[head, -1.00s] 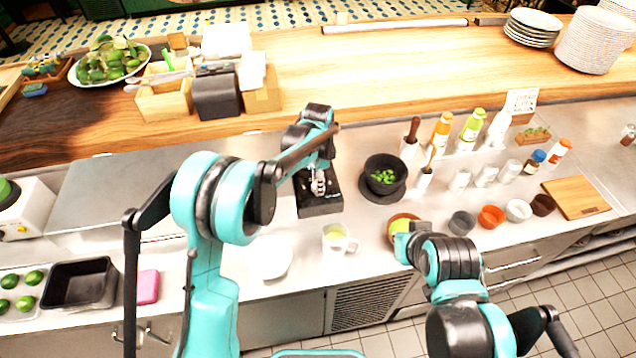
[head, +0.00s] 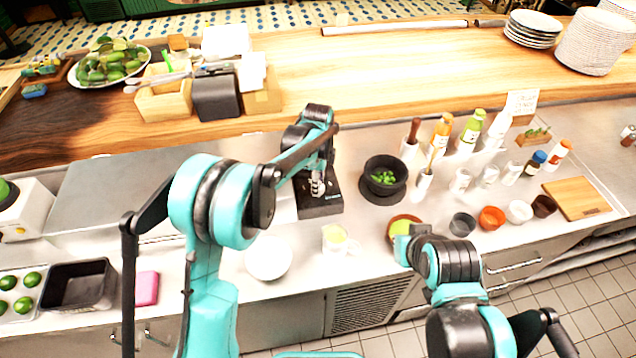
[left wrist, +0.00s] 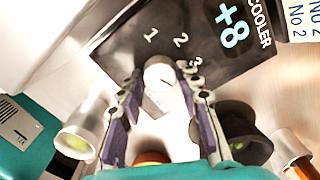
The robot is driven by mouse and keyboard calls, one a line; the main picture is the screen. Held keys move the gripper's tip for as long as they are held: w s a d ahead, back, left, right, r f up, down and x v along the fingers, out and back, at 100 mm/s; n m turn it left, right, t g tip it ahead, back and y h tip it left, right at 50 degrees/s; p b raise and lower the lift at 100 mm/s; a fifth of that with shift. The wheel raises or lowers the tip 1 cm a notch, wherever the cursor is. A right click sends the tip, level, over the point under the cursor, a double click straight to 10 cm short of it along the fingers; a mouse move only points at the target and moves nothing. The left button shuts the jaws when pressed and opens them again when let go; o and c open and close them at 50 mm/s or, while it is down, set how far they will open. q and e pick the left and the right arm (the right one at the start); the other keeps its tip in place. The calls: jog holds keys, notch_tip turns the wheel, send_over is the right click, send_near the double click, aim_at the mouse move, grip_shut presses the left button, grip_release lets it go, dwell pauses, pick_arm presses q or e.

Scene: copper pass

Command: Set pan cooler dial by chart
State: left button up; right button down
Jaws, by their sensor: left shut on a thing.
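The black cooler panel (left wrist: 205,40) in the left wrist view carries a light "+8", the word COOLER and the numerals 1, 2 and 3. Its pale round dial (left wrist: 160,72) sits below the numerals. My left gripper (left wrist: 162,84) is shut on the dial, one finger on each side; where the dial points is unclear. In the head view my left gripper (head: 318,187) is at the black cooler unit (head: 320,208). A card with "No 2" lines (left wrist: 301,20) shows beside the panel. My right gripper (head: 405,241) is by a bowl of yellow-green content (head: 402,225); its fingers are unclear.
A white mug (head: 337,240) and white bowl (head: 268,258) stand in front of the unit. A dark pot of greens (head: 384,176) is to its right, with bottles and small bowls beyond. A small written sign (head: 521,102) stands at the back right. A wooden ledge (head: 400,60) runs behind.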

pick_arm(q)
jog(key=o, duration=1.2)
jog(key=shift+c, duration=0.2)
notch_tip(320, 180, up, 12)
